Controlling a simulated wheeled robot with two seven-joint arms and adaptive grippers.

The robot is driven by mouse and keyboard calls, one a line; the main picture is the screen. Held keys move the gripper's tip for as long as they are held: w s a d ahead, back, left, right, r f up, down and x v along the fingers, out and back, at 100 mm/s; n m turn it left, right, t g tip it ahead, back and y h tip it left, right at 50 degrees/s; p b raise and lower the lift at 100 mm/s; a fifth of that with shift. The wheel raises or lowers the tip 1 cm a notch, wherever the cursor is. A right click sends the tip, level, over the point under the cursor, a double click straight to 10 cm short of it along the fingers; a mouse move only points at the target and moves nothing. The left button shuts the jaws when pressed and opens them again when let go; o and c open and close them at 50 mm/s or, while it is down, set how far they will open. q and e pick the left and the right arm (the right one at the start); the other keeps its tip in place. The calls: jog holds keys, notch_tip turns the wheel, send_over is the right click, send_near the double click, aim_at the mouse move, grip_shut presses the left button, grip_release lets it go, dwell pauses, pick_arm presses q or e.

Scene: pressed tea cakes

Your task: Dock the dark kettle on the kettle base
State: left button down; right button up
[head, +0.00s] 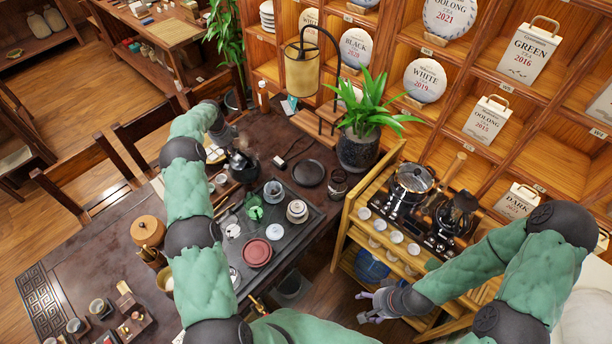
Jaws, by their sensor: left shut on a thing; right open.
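I cannot tell whether the kettle's bottom touches the table. A flat round black disc, which looks like the kettle base (309,173), lies bare on the table to the right of the kettle. My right gripper (362,306) is open and empty, low beside the wooden side stand.
A plant pot (357,151) and a lamp (303,75) stand behind the disc. A small dark cup (337,187) is just right of it. The side stand (345,225) carries stoves and cups.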

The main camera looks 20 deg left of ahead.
pick_arm(q)
jog(key=shift+w+r, duration=0.15)
jog(key=shift+r, duration=0.1)
dwell(0.3)
